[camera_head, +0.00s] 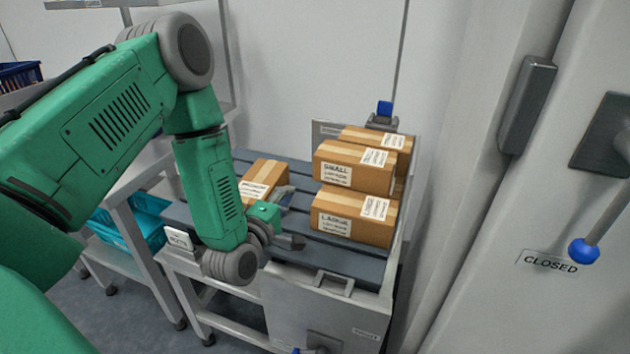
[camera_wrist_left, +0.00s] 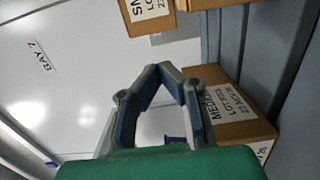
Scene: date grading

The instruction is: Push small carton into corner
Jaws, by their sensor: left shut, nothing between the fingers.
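My left gripper (camera_head: 284,217) is shut and empty over the grey slats, left of the large carton and in front of the medium carton (camera_head: 262,182). In the left wrist view the medium carton (camera_wrist_left: 232,92) is right of the fingers. My right gripper is not in view.
Another carton (camera_head: 385,138) stands behind the small one, by the right side panel (camera_head: 410,160). The grey slatted bench (camera_head: 335,258) is clear at its front. A teal basket (camera_head: 125,228) is at lower left. A wall lever with a blue knob (camera_head: 583,251) is at right.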

